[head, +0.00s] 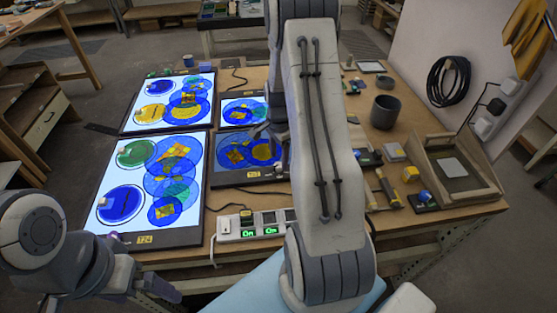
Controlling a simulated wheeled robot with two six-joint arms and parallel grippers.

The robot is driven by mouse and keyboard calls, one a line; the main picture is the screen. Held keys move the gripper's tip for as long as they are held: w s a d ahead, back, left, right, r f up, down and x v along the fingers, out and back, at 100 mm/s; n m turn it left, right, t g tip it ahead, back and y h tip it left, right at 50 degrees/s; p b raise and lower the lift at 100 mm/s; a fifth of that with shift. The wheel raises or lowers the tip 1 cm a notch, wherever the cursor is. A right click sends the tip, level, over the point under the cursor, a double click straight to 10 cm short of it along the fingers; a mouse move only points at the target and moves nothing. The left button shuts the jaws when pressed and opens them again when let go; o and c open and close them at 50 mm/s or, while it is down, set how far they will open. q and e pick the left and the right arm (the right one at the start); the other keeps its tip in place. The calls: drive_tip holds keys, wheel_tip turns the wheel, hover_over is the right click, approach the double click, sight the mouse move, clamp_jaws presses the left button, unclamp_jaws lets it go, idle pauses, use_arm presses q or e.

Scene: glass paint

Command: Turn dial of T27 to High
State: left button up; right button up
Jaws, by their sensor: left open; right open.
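Several lit panels with blue, yellow and green glass discs lie on the table. The front left panel (196,222) bears the yellow label T24 (145,240). A smaller panel (222,178) beside it has a yellow label (253,174) too small to read. I cannot tell which panel is T27, and its dial is not identifiable. My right gripper (266,131) is open over the small panels, partly hidden by my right arm, which also covers part of the table. My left gripper (160,290) is open and low, in front of the table's front left edge, apart from the panels.
On the right are a dark cup (384,112), a yellow tape measure (411,173), a small blue-knobbed device (425,198) and a wooden tray (484,185).

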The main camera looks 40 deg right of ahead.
sight(278, 167)
drive_tip(key=shift+f, duration=1.4)
clamp_jaws()
